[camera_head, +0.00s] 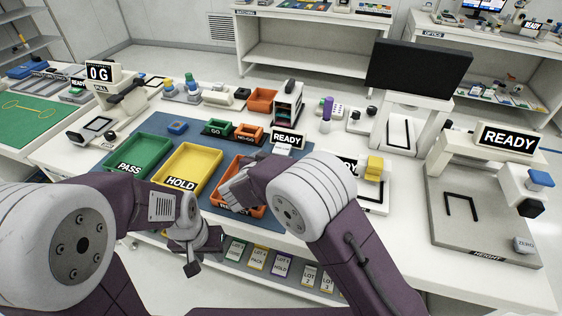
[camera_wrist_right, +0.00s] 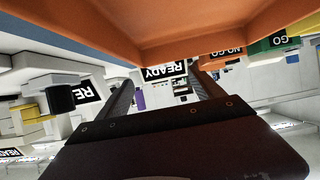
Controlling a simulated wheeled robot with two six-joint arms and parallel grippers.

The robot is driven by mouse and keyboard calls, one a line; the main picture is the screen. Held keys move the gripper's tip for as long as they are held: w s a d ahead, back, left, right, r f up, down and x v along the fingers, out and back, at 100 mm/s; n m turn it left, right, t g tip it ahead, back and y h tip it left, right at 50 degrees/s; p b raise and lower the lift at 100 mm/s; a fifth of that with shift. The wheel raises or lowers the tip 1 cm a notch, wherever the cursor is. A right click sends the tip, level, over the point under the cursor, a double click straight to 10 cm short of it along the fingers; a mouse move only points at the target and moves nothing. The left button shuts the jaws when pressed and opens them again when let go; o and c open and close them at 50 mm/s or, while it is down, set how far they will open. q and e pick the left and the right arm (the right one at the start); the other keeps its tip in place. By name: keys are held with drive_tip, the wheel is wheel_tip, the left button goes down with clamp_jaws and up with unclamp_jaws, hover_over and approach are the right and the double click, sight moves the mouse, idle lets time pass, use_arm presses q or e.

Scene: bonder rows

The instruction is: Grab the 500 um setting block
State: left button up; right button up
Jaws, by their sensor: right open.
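No label reading 500 um is legible, so I cannot tell which piece is the setting block. A small grey block marked ZERO (camera_head: 524,245) sits at the front right corner of the HEIGHT station's grey plate (camera_head: 470,222). My right gripper (camera_wrist_right: 165,92) is open, its two dark fingers apart with nothing between them. In the head view it is over the orange tray (camera_head: 262,210), partly hidden by my arm; the tray's orange underside or wall fills the top of the wrist view. My left gripper (camera_head: 200,257) hangs in front of the bench edge, and its jaw gap is unclear.
A green PASS tray (camera_head: 137,160) and a yellow HOLD tray (camera_head: 188,172) stand on the blue mat. Small GO and NO-GO bins (camera_head: 249,134) lie behind. A monitor (camera_head: 418,66) and READY displays (camera_head: 510,140) stand at right. Labelled lots fill the shelf below.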

sight(281, 149)
drive_tip(key=shift+s+a, duration=0.3)
drive_tip(key=shift+s, duration=0.15)
drive_tip(key=shift+d, duration=0.15)
drive_tip(key=x, duration=0.3)
drive_tip(key=shift+w+f, duration=0.25)
drive_tip(key=shift+w, duration=0.05)
drive_tip(key=x, duration=0.3)
drive_tip(key=r+b+x, duration=0.1)
drive_tip(key=x, duration=0.1)
drive_tip(key=shift+w+d+f, duration=0.1)
drive_tip(key=shift+w+f, duration=0.15)
drive_tip(key=shift+w, duration=0.35)
drive_tip(key=shift+s+r, duration=0.1)
drive_tip(key=shift+s, duration=0.05)
drive_tip(key=c, duration=0.3)
clamp_jaws()
